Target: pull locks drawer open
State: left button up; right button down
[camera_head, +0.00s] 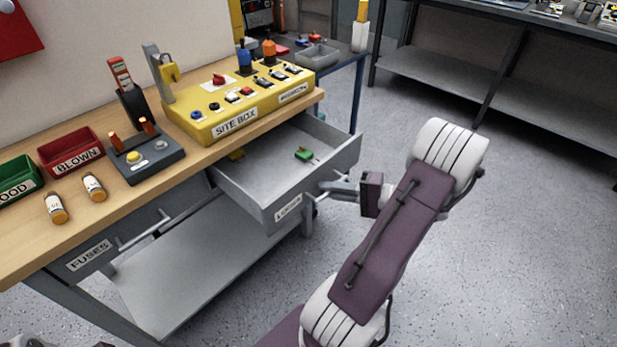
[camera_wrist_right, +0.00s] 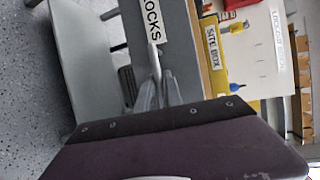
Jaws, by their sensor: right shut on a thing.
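The locks drawer (camera_head: 283,203) stands pulled out from under the workbench, its grey interior in plain view. Its front carries a LOCKS label, which also shows in the right wrist view (camera_wrist_right: 152,22). My right gripper (camera_head: 328,187) is at the drawer front, shut on the drawer's bar handle. In the right wrist view its fingers (camera_wrist_right: 158,92) close around the pale handle (camera_wrist_right: 154,60).
The closed fuses drawer (camera_head: 140,229) is to the left. On the bench (camera_head: 30,240) stand the yellow site box (camera_head: 205,128), a red BLOWN bin (camera_head: 72,152), a green bin (camera_head: 18,182) and two fuses. The floor (camera_head: 530,240) at right is clear.

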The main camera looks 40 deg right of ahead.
jog(key=shift+s+d, duration=0.15)
jog(key=shift+s, duration=1.35)
jog(key=shift+s+d, duration=0.1)
jog(key=shift+s, duration=1.35)
jog(key=c, duration=1.5)
grip_release()
jog(key=p+v, duration=0.2)
jog(key=v, duration=0.7)
jog(key=shift+p, duration=0.35)
jog(key=shift+d, duration=0.1)
